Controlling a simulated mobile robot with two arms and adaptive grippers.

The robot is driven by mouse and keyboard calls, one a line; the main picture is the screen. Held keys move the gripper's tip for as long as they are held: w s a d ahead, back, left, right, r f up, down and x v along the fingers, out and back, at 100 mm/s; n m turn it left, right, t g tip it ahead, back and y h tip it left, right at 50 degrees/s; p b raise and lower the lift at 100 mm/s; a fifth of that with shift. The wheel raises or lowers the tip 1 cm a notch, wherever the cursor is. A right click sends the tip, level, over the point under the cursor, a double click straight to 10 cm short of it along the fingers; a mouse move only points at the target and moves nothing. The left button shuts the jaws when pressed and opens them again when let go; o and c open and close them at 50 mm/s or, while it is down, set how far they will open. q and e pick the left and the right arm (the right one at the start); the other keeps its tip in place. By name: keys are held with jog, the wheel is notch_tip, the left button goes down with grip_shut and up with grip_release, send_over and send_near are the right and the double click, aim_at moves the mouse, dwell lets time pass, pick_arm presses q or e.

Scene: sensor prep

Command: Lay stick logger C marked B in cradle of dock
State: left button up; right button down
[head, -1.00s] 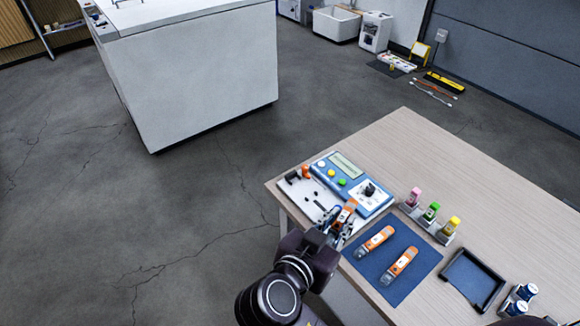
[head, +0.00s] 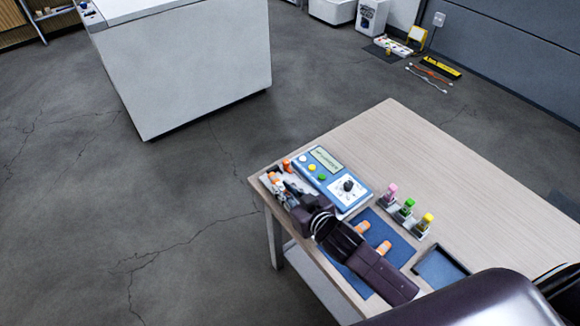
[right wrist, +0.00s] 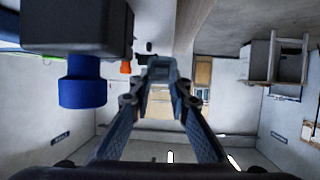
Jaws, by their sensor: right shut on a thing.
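My right gripper (head: 282,188) is shut on an orange and white stick logger (head: 272,178) at the table's left corner. It holds the logger over or at the pale cradle end of the dock; I cannot tell whether the logger touches it. The dock's blue panel (head: 318,188), with a display, coloured buttons and a black knob, lies just to the right. In the right wrist view the fingers (right wrist: 160,82) converge on a grey piece. Two other orange loggers (head: 361,227) (head: 383,248) lie on the blue mat (head: 398,247), partly behind my arm. Markings are unreadable. My left gripper is out of view.
An orange knob (head: 287,165) stands at the dock's far left end. Bottles with pink, green and yellow caps (head: 408,208) stand right of the dock. A dark tray (head: 440,267) lies nearer. The table's far right part is clear.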

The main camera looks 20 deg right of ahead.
aim_at(290, 180)
jog(key=shift+n+y, duration=0.6)
jog(key=w+r, duration=0.1)
jog(key=d+r, duration=0.1)
jog(key=w+d+r+p, duration=0.1)
jog(key=shift+w+d+r, duration=0.15)
jog(key=shift+w+r, duration=0.1)
jog(key=shift+w, duration=0.1)
jog(key=shift+w+d+r, duration=0.15)
jog(key=shift+f+b, duration=0.65)
jog(key=shift+b, duration=0.15)
notch_tip(290, 180, down, 3)
jog(key=b, duration=0.3)
jog(key=shift+r, duration=0.1)
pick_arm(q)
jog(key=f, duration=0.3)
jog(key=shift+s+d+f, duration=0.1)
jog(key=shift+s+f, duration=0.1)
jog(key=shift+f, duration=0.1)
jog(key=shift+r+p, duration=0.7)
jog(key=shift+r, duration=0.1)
pick_arm(e)
jog(key=shift+r, duration=0.15)
